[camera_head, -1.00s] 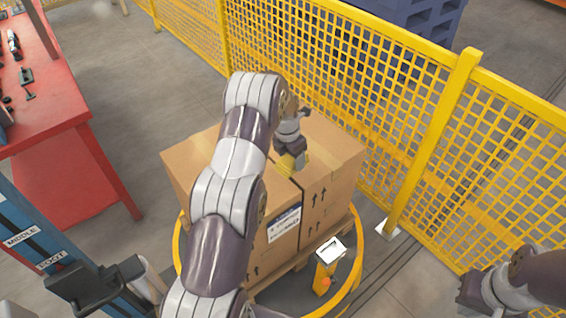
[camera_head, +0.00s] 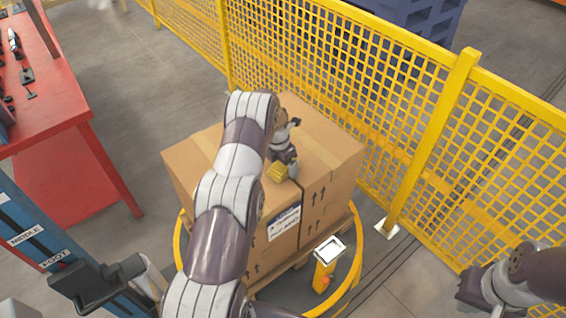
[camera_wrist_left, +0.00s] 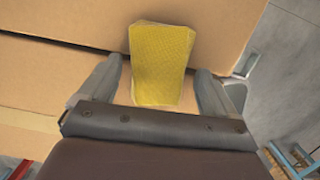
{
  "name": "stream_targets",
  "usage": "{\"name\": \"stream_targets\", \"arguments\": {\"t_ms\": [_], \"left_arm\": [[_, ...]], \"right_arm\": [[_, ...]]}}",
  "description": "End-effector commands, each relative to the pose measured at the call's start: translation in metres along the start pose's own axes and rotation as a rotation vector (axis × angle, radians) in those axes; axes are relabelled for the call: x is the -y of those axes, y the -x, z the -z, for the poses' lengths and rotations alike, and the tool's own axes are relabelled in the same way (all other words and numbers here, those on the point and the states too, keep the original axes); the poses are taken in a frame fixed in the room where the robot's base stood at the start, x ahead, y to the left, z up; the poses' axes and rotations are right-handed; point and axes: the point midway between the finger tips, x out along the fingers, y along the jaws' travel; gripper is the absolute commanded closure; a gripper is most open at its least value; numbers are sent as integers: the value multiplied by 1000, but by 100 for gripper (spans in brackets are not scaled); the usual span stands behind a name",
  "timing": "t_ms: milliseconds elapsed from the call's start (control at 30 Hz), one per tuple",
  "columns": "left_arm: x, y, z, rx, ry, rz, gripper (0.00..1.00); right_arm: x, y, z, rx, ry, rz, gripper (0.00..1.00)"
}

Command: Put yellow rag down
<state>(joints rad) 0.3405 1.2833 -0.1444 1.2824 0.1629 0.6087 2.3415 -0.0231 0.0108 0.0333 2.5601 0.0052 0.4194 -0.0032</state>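The yellow rag (camera_head: 277,172) is at the front part of the cardboard boxes' top, near the dark seam between them. In the left wrist view the rag (camera_wrist_left: 160,60) lies over the cardboard, between the two fingers of my left gripper (camera_wrist_left: 162,78). A gap shows between the rag and each finger, so the gripper is open around it. In the head view my left gripper (camera_head: 285,162) is just above the rag and partly covers it. My right gripper (camera_head: 472,290) is far off at the lower right, and its fingers are not clear.
The boxes (camera_head: 335,150) stand on a pallet inside a yellow ring (camera_head: 358,265). A yellow post with a white panel (camera_head: 330,249) stands in front. A yellow mesh fence (camera_head: 400,110) runs behind and to the right. A red workbench (camera_head: 60,110) is at the left.

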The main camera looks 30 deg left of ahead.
Motion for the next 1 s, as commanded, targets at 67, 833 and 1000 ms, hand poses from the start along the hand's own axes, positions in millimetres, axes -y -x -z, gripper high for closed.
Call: {"name": "stream_targets", "arguments": {"t_ms": [67,833,1000], "left_arm": [[0,0,0,0,0,0,9],[2,109,0,2,1,-1,9],[4,125,0,0,-16,0,9]], "right_arm": [[0,0,0,0,0,0,100],[0,-17,-2,0,0,0,100],[0,-17,-2,0,0,0,100]]}}
